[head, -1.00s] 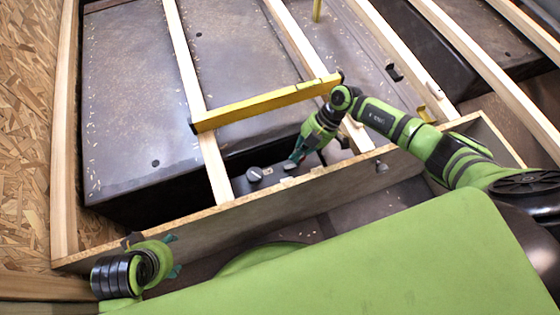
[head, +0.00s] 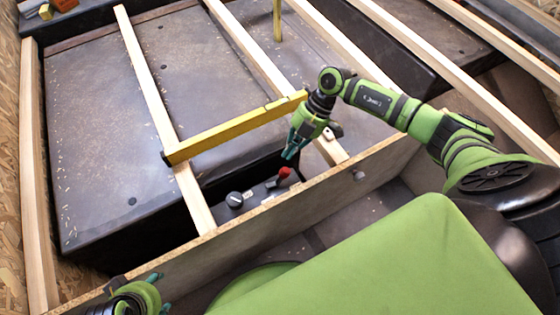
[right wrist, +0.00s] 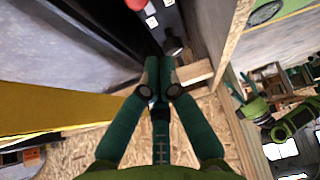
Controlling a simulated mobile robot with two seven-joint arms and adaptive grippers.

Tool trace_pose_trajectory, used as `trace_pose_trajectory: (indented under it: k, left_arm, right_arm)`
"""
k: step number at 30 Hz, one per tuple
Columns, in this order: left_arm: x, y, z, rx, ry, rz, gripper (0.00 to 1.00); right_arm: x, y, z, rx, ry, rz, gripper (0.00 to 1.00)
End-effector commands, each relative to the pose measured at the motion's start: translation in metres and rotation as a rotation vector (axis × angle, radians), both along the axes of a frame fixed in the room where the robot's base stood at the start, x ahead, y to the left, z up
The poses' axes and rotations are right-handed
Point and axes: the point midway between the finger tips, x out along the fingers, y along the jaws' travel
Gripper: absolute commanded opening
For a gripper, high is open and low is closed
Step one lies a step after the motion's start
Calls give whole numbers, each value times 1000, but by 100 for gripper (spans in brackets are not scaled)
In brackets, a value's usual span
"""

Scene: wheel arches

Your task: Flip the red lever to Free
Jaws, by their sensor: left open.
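The red lever (head: 285,172) stands on a dark control panel behind the near wooden board, with small white labels (head: 268,199) beside it. Its position marking is too small to read. It also shows as a red tip at the top edge of the right wrist view (right wrist: 135,4). My right gripper (head: 290,154) points down just above and behind the lever, seemingly apart from it. In the right wrist view its fingertips (right wrist: 160,72) are together with nothing between them. My left gripper (head: 161,292) is open and empty at the bottom left, partly cut off.
A yellow level (head: 235,129) lies across the wooden slats (head: 160,90) close to my right gripper. The near board (head: 250,235) stands between my base and the panel.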

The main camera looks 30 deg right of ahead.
Motion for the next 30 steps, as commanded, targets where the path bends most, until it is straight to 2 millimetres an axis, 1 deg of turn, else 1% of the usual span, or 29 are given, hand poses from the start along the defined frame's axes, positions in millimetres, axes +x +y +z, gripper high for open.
trace_pose_trajectory:
  k: [1, 3, 7, 24, 26, 28, 29, 30]
  left_arm:
    - [0, 0, 0, 0, 0, 0, 62]
    - [0, 0, 0, 0, 0, 0, 62]
    - [0, 0, 0, 0, 0, 0, 62]
    - [0, 0, 0, 0, 0, 0, 62]
    - [0, 0, 0, 0, 0, 0, 62]
    - [0, 0, 0, 0, 0, 0, 62]
    - [0, 0, 0, 0, 0, 0, 62]
    - [0, 0, 0, 0, 0, 0, 62]
  right_arm:
    - [1, -5, 7, -2, -2, 0, 0]
    - [1, -10, 14, -1, -1, -1, 0]
    - [2, -15, 22, 0, 1, 1, 0]
    - [2, -15, 24, 1, 0, 1, 0]
    - [2, -12, 24, 12, -6, 4, 0]
    - [4, 2, 25, 54, -37, 10, 0]
    - [6, 12, 26, 87, -61, 12, 0]
    - [9, 30, 30, 143, -103, 16, 0]
